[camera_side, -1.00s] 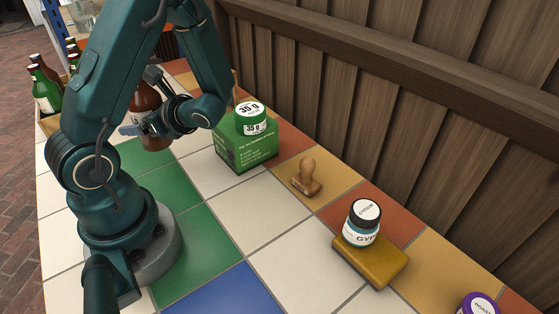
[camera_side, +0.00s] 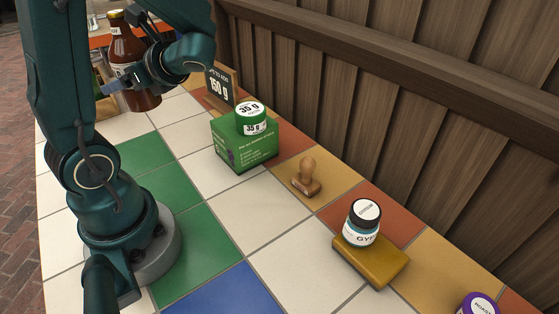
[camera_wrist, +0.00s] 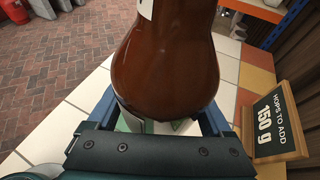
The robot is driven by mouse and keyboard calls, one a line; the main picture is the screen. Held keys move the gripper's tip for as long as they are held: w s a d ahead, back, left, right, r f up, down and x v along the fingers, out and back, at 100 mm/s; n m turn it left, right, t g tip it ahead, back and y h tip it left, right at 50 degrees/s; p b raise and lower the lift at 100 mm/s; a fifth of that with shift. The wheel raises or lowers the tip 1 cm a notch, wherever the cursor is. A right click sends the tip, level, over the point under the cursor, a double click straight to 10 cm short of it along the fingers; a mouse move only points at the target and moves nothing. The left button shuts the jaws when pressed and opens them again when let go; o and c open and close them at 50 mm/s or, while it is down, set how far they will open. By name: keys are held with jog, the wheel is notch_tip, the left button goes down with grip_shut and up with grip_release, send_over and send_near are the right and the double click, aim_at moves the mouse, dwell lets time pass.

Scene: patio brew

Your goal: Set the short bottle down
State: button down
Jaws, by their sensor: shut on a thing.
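The short bottle (camera_side: 127,50) is brown glass with a pale label and a yellow cap. My gripper (camera_side: 122,76) is shut on it, and the bottle stands near upright in the side view. In the wrist view the brown bottle (camera_wrist: 168,62) fills the middle, between the blue fingers of my gripper (camera_wrist: 165,122). In the side view its base shows over the far end of the tiled table (camera_side: 110,128). I cannot tell for sure whether the base touches the tiles.
A chalkboard sign reading 150 g (camera_side: 219,86) stands right of the bottle. A green box (camera_side: 246,148) carries a green-and-white jar (camera_side: 251,118). A wooden stamp (camera_side: 307,178) and a gypsum jar (camera_side: 362,222) on a yellow block (camera_side: 370,258) are nearer. White and green tiles beside my base are clear.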

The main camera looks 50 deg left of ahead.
jog(key=shift+r, duration=0.55)
jog(key=shift+s+d, duration=0.1)
jog(key=shift+d, duration=0.05)
jog(key=s+d+f+n+g+h, duration=0.1)
jog(key=d+f+n+g+h, duration=0.25)
jog(key=d+n+h, duration=0.45)
jog(key=d+f+n+g+h, duration=0.3)
jog(key=d+n+g+h, duration=0.15)
jog(key=d, duration=0.55)
jog(key=w+d+r+n+t+h, duration=0.3)
jog(key=w+d+n+h, duration=0.15)
jog(key=d+n, duration=0.2)
jog(key=w+d+r+n+t+h, duration=0.2)
jog(key=w+d+r+n+h, duration=0.15)
jog(key=d+n+h, duration=0.35)
jog(key=s+d+f, duration=0.1)
jog(key=d+f, duration=0.2)
jog(key=f, duration=0.1)
jog(key=s+d+f+m, duration=0.1)
jog(key=s+d+f, duration=0.1)
jog(key=d+f, duration=0.1)
jog(key=s+d+f+m, duration=0.1)
jog(key=s+d+f, duration=0.1)
jog(key=d+f, duration=0.2)
jog(key=shift+d+f+y, duration=0.3)
jog(key=shift+d+f, duration=0.05)
jog(key=shift+d, duration=0.3)
jog(key=shift+d+f, duration=0.15)
jog(key=shift+f, duration=1.95)
